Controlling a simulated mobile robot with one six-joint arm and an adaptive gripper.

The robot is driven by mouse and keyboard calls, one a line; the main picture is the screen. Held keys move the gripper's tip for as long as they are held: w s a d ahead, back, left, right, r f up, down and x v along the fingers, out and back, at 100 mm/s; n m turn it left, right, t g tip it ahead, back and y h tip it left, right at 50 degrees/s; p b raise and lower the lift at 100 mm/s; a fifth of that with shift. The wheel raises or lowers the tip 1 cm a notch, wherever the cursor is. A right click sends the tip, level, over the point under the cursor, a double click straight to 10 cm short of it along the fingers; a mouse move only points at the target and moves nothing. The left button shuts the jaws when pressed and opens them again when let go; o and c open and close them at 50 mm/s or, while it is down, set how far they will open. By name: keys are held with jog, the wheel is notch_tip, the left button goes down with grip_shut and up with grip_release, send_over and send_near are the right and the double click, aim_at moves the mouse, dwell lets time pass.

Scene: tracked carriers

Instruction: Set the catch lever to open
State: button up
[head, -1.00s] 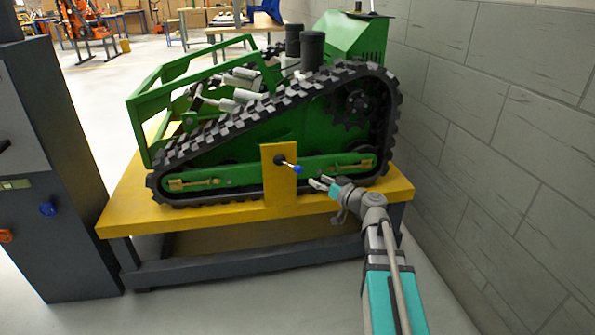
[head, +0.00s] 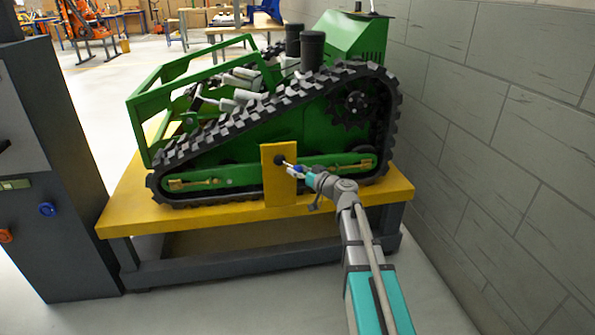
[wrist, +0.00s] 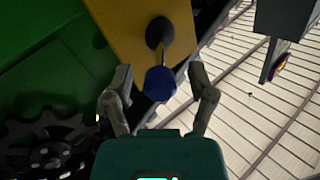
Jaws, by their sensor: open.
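The catch lever is a short metal rod with a blue knob (wrist: 160,84) on its end, set on a dark round pivot (head: 280,160). The pivot sits on an upright yellow plate (head: 279,188) on the near side of the green tracked carrier (head: 330,115). In the head view the lever points right and slightly down. My gripper (head: 296,170) is at the knob, which it partly hides there. In the wrist view my gripper (wrist: 160,92) is open, with one finger on each side of the knob and gaps visible between.
The carrier stands on a yellow-topped bench (head: 130,212) with dark legs. A grey block wall (head: 500,130) runs close along the right. A dark cabinet (head: 60,180) with a blue button stands at the left. Clear floor lies in front of the bench.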

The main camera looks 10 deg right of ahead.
grip_shut()
jog(key=shift+d, duration=0.1)
dwell(0.4)
